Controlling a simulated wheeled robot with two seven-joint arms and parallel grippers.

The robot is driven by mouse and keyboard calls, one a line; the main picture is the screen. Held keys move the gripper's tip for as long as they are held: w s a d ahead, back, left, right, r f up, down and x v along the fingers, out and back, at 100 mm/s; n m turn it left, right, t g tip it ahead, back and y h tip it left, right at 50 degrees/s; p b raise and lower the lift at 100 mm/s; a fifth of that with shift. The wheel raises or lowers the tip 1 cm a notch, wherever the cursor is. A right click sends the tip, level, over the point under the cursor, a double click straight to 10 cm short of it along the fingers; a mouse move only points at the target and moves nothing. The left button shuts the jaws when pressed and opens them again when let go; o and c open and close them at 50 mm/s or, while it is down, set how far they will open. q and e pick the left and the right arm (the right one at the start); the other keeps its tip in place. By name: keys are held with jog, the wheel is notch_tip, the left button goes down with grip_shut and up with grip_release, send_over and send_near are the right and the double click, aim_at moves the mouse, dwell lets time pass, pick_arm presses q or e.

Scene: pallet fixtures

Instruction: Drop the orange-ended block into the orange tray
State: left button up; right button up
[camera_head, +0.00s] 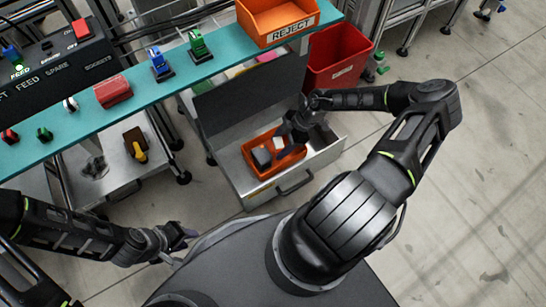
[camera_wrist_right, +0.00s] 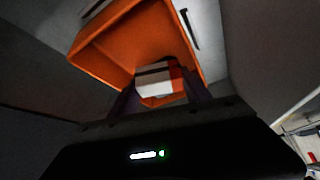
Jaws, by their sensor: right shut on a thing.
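The orange tray (camera_head: 251,168) sits inside an open grey drawer. Its wall fills the upper part of the right wrist view (camera_wrist_right: 112,40). My right gripper (camera_head: 287,147) reaches down at the tray's right side. In the right wrist view it is shut on the block (camera_wrist_right: 155,80), which is whitish with an orange end on the right, against the orange of the tray. A pale patch of the block (camera_head: 279,143) shows beside the gripper in the head view. A dark grey shape (camera_head: 262,157) also shows in the tray. My left gripper (camera_head: 182,238) is low at left, apart from the tray; its jaw opening is unclear.
The drawer (camera_head: 318,160) has low walls and a front handle. A red bin (camera_head: 338,57) and an orange REJECT bin (camera_head: 277,18) stand behind it. A teal shelf (camera_head: 135,82) with several switches and a red block runs along the left. Floor at the right is clear.

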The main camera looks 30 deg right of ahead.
jog(key=shift+f, duration=0.3)
jog(key=o, duration=1.5)
jog(key=shift+c, duration=0.2)
jog(key=shift+r, duration=0.15)
jog(key=p+v, duration=0.3)
jog(key=v, duration=0.4)
jog(key=shift+d+r, duration=0.15)
jog(key=shift+r, duration=0.1)
